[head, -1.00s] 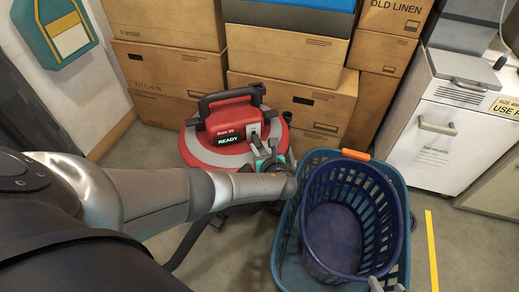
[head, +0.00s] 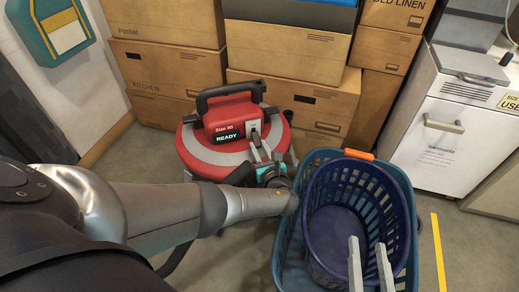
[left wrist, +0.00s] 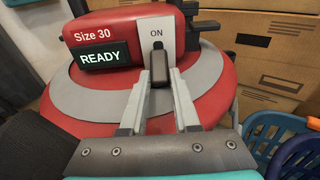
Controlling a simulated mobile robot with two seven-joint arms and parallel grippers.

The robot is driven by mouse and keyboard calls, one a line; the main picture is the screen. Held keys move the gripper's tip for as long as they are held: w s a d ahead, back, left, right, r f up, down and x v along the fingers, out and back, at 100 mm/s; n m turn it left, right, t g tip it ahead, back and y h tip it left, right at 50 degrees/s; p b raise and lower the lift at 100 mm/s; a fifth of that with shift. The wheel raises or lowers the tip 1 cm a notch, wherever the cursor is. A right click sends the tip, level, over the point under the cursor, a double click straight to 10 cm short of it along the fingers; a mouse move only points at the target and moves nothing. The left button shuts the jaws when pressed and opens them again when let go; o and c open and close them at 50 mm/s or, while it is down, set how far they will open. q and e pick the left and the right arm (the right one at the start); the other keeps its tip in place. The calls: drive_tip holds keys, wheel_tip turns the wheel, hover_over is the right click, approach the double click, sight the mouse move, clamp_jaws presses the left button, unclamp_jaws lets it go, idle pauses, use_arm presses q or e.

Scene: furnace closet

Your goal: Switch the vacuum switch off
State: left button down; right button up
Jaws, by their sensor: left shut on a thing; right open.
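The red vacuum (head: 205,155) stands on the floor in front of the boxes, its display reading READY. Its switch has a pale plate (left wrist: 157,38) marked ON and a dark toggle (left wrist: 159,92) below the word. My left gripper (left wrist: 161,78) has its two fingers on either side of the toggle, shut on it; in the head view the gripper (head: 261,148) is at the vacuum's front right. The toggle's lower end is partly hidden between the fingers. My right gripper (head: 369,250) is open and empty above the baskets.
A dark blue basket (head: 335,250) sits inside a teal basket (head: 290,235), right of my left gripper. Cardboard boxes (head: 290,50) are stacked behind the vacuum. A white cabinet (head: 440,140) stands at right. Bare floor shows beside the yellow line (head: 438,250).

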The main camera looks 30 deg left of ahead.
drive_tip(key=shift+s+a+r+t, duration=0.1)
drive_tip(key=shift+s+r+t, duration=0.1)
drive_tip(key=shift+t, duration=0.1)
use_arm(q)
drive_tip(key=c, duration=0.6)
unclamp_jaws()
drive_tip(key=shift+c, duration=0.2)
